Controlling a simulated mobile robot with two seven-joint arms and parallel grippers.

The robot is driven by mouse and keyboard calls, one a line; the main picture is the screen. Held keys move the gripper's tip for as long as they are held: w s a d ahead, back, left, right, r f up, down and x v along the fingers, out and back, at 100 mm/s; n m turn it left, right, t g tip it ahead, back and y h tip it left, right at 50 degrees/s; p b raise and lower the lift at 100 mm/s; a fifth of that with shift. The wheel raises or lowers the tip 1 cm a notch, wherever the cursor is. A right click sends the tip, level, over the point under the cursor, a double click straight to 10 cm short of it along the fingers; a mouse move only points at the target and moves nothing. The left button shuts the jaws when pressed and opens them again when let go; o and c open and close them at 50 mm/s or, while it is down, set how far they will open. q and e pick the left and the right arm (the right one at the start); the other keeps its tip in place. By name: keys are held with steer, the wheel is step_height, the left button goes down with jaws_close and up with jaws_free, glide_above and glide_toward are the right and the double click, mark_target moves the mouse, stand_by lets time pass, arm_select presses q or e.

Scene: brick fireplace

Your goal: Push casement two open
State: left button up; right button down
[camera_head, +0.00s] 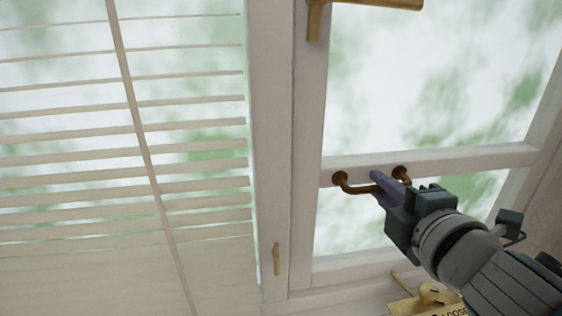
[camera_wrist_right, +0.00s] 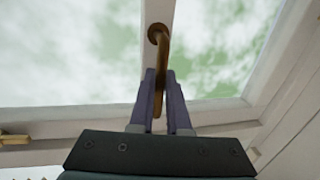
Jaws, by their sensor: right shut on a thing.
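The casement (camera_head: 308,130) on the right of the head view has a white frame and a horizontal bar (camera_head: 480,157). A brass pull handle (camera_head: 354,187) is fixed to that bar. My right gripper (camera_head: 378,184) has its purple fingers around the handle. In the right wrist view the handle (camera_wrist_right: 161,55) passes between the fingers of the gripper (camera_wrist_right: 161,100), which is shut on it. A brass latch handle (camera_head: 314,24) is at the top of the frame. Whether the casement stands ajar cannot be told. My left gripper is not in view.
A blind with slats (camera_head: 120,160) covers the window on the left. A small brass fitting (camera_head: 276,259) is low on the frame between them. A brass stay or catch (camera_head: 427,293) and a lettered plate (camera_head: 440,311) lie on the sill below my right arm.

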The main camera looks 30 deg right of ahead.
steer(key=w+h+b, duration=0.1)
steer(key=w, duration=0.1)
steer(key=w+d+m+g+h+b, duration=0.1)
steer(key=w+b, duration=0.1)
steer(key=w, duration=0.1)
steer(key=w+d+m+h+b, duration=0.1)
steer(key=w, duration=0.2)
steer(key=shift+w+f+b, duration=0.1)
steer(key=shift+f+b, duration=0.2)
steer(key=shift+b, duration=0.1)
steer(key=shift+w+d+r+m+g, duration=0.2)
steer(key=shift+w+r+m+g, duration=0.1)
steer(key=shift+w+g, duration=0.15)
steer(key=c, duration=1.2)
jaws_free()
steer(key=shift+o, duration=0.2)
